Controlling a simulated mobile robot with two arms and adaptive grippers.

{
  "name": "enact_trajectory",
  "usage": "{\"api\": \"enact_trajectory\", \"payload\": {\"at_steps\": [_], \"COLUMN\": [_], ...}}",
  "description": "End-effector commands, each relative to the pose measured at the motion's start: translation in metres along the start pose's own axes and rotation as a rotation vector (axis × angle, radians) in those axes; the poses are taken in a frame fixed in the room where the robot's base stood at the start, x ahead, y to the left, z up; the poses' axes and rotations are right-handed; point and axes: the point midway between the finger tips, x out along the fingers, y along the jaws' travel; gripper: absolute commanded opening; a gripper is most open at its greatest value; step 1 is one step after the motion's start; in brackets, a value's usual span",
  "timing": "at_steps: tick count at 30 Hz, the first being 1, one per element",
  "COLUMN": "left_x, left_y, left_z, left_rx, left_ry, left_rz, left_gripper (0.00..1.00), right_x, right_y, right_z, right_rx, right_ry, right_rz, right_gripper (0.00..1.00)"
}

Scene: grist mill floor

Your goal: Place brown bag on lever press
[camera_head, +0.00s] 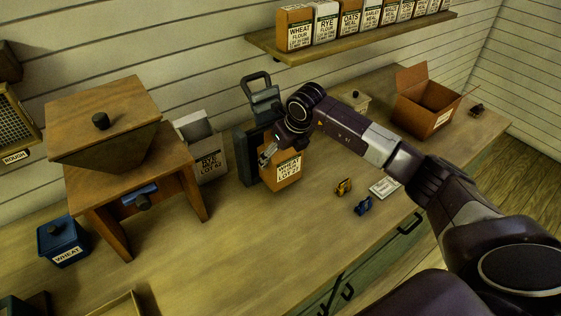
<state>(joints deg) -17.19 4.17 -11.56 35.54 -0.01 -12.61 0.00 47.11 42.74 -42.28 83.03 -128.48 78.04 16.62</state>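The brown bag (288,172), labelled WHEAT LOT 27, is upright at the front of the lever press. The lever press (243,157) is dark grey, with a looped handle (257,78) raised at its top. The bag hides the press's lower front, so I cannot tell whether the bag rests on its base. My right gripper (267,154) comes from the right and is at the bag's top left edge, close to or touching it. Its fingers are small and partly hidden, so their grip is unclear. My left gripper is out of view.
A wooden hopper stand (103,123) and a white RYE bag (209,163) stand left of the press. A blue WHEAT tin (63,246) is at far left. Yellow (343,187) and blue (363,206) clips lie right. An open cardboard box (424,117) stands back right. The front middle counter is clear.

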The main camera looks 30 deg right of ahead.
Motion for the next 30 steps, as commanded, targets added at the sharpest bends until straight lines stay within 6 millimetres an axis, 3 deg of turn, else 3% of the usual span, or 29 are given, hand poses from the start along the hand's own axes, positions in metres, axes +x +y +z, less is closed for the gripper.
{"api": "enact_trajectory", "payload": {"at_steps": [6,18,19,24,30], "left_x": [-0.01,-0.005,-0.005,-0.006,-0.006], "left_y": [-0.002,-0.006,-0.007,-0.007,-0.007], "left_z": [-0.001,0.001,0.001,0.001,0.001], "left_rx": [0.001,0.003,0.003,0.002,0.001], "left_ry": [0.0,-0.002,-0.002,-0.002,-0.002], "left_rz": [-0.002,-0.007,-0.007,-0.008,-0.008], "left_gripper": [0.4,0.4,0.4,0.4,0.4], "right_x": [0.026,0.033,0.034,0.032,0.032], "right_y": [0.001,0.0,0.0,0.0,0.0], "right_z": [-0.011,-0.013,-0.015,-0.014,-0.014], "right_rx": [-0.001,-0.001,-0.001,-0.001,-0.001], "right_ry": [0.0,-0.002,0.002,0.002,0.002], "right_rz": [0.001,0.0,0.0,0.0,0.0], "right_gripper": [0.38,0.38,0.8,0.97,0.97]}}
